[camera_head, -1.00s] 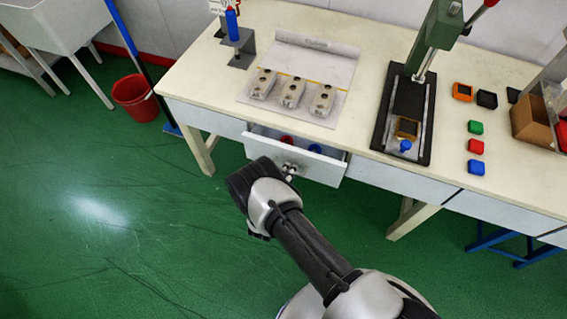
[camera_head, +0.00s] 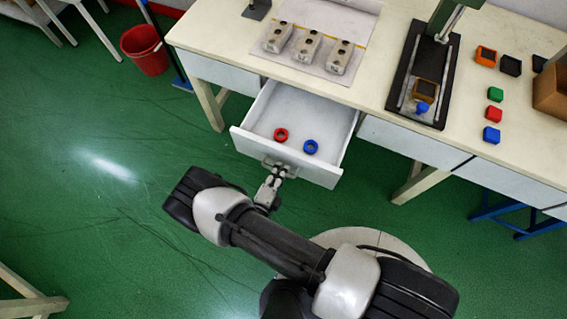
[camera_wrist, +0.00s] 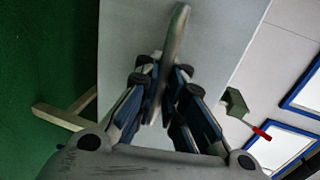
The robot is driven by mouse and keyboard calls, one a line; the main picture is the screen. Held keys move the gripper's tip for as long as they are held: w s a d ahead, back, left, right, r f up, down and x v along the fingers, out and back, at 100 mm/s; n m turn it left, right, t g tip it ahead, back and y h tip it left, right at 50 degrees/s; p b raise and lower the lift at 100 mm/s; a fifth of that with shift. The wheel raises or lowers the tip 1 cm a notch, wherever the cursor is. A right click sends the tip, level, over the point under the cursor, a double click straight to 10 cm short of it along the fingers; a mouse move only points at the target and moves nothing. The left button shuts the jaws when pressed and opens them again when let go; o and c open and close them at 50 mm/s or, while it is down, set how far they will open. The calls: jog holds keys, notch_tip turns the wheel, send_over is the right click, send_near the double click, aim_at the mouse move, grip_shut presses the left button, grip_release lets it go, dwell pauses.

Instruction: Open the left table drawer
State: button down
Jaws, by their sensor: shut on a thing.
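The left table drawer (camera_head: 300,105) is pulled well out from the white table (camera_head: 390,92) in the head view. A red ring (camera_head: 281,135) and a blue ring (camera_head: 311,146) lie inside it. My gripper (camera_head: 277,175) is at the drawer's front and shut on the drawer handle (camera_head: 272,162). In the wrist view the grey handle (camera_wrist: 176,38) runs between the fingers of my gripper (camera_wrist: 165,85), with the pale drawer front behind it.
Grey mould blocks (camera_head: 308,47) and a press on a black base (camera_head: 395,90) stand on the table. Small coloured blocks (camera_head: 492,114) lie at the right. A red bucket (camera_head: 146,52) stands on the left. The green floor left of my arm is clear.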

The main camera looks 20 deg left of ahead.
jog(key=shift+r, duration=0.1)
jog(key=c, duration=1.7)
grip_release()
jog(key=shift+s, duration=0.1)
jog(key=v, duration=1.2)
